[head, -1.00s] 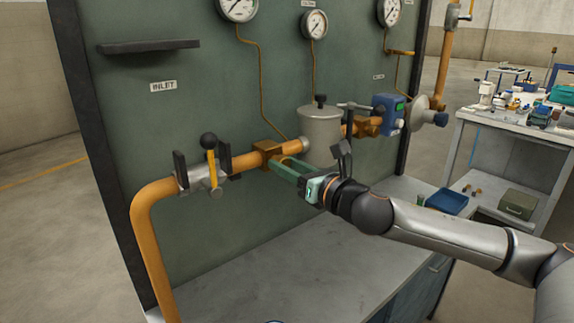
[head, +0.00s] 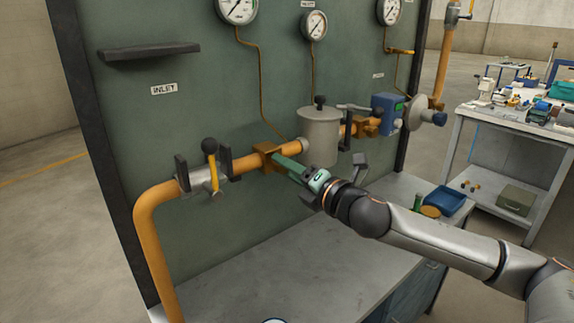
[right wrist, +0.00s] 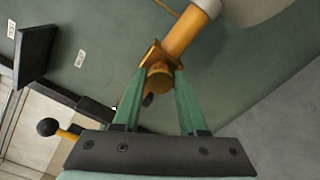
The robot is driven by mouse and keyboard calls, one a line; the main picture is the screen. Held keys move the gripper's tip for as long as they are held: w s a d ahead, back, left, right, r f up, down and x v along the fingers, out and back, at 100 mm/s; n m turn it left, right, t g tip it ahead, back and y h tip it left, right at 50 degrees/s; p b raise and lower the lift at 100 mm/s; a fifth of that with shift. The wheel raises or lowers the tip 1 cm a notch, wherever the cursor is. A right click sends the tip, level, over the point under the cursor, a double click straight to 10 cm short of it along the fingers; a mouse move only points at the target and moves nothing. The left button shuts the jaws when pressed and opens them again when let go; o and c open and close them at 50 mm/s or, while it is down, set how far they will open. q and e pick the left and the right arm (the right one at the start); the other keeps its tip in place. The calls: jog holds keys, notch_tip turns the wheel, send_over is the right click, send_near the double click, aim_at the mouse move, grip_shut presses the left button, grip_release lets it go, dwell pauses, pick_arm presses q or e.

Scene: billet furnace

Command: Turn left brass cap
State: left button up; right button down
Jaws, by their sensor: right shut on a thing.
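The left brass cap (right wrist: 158,78) is a short round plug on the brass block (head: 264,151) in the orange pipe, left of the grey pot. In the right wrist view it sits between the two green fingers of my right gripper (right wrist: 160,73), which is shut on it. In the head view my right gripper (head: 277,161) reaches in from the right to the block's front, and its fingers hide the cap. My left gripper is not in view.
A yellow lever with a black ball (head: 209,146) stands on the valve to the left, between dark brackets. A grey pot (head: 320,135) and a blue box (head: 387,113) are to the right. The grey bench top (head: 270,265) below is clear.

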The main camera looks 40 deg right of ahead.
jog(key=shift+m+p, duration=1.7)
jog(key=shift+m, duration=2.4)
jog(key=shift+c, duration=2.2)
grip_release()
jog(key=shift+s+f, duration=0.1)
jog(key=s+d, duration=0.1)
jog(key=s, duration=1.1)
jog(key=shift+s+b, duration=0.15)
jog(key=shift+b, duration=0.2)
